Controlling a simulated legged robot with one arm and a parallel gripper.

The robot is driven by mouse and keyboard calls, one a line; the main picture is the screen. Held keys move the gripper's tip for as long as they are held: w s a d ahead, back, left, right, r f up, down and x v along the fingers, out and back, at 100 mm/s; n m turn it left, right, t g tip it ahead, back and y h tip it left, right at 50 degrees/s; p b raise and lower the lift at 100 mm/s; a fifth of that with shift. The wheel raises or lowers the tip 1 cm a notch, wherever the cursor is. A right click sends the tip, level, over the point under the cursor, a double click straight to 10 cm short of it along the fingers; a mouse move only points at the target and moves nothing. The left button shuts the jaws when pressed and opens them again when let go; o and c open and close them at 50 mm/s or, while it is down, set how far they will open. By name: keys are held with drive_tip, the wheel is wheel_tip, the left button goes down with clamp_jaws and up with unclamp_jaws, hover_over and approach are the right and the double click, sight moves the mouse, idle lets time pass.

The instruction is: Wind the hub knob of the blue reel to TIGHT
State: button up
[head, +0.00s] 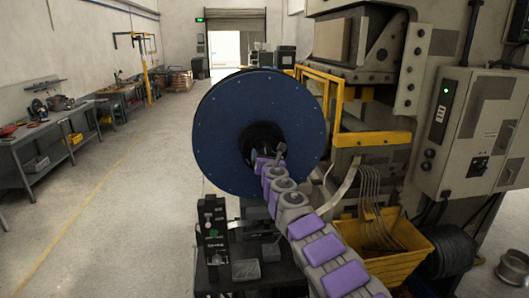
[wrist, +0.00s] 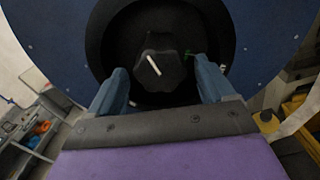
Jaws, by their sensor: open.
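The blue reel (head: 225,125) stands upright straight ahead in the head view, its round flange facing me. It also fills the top of the wrist view (wrist: 50,30). In the wrist view the dark hub knob (wrist: 158,72) sits in the reel's black centre recess, with a pale slanted line on its face. My gripper (wrist: 160,85) is open, with one blue-grey finger on each side of the knob's lower part. I cannot tell whether the fingers touch it. In the head view my arm hides part of the hub. No TIGHT lettering is readable.
A black stand with a control box (head: 212,222) is below the reel. A yellow bin (head: 400,265) and a machine with yellow guarding (head: 365,138) are on the right. Workbenches (head: 60,130) line the left wall. The floor between benches and reel is clear.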

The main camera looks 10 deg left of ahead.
sight(264, 153)
drive_tip(key=shift+p+x, duration=0.85)
drive_tip(key=shift+x, duration=0.35)
drive_tip(key=shift+w+a+f+p, duration=0.15)
drive_tip(key=shift+w+p, duration=0.2)
drive_tip(key=shift+w, duration=0.15)
drive_tip(key=shift+c, duration=0.4)
drive_tip(key=c, duration=0.9)
